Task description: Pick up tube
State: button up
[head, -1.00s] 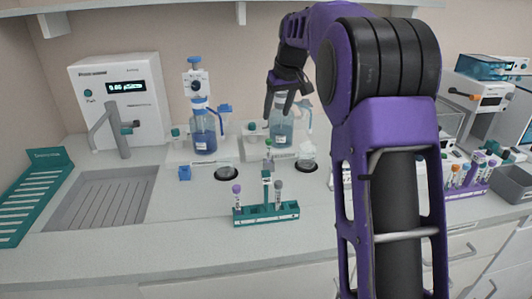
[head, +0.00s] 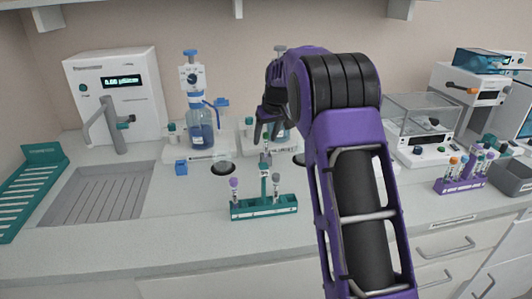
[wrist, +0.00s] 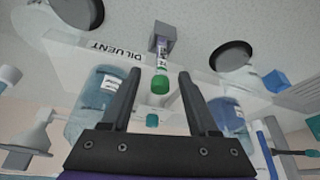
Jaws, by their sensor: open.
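A tube with a green cap (wrist: 160,83) and a printed label shows in the wrist view. Its far end meets a small grey square block (wrist: 164,38). My gripper (wrist: 159,75) is open, with one finger on each side of the tube's line and a gap on both sides. In the head view my gripper (head: 266,136) points down behind the teal rack (head: 264,209), and the green-capped tube is hard to make out below it. The rack holds a purple-capped tube (head: 234,190) at left and a grey-capped tube (head: 276,187) at right.
Blue-liquid bottles flank the fingers, one (wrist: 92,105) at left, one (wrist: 228,115) at right. A dark round opening (head: 222,168) lies left of my gripper. A purple rack (head: 460,185) of several tubes stands at right. The front counter is clear.

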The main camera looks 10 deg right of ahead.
jog(key=x, duration=0.3)
jog(key=shift+f, duration=0.25)
grip_shut()
notch_tip(320, 180, up, 10)
jog(key=p, duration=0.1)
jog(key=shift+p, duration=0.3)
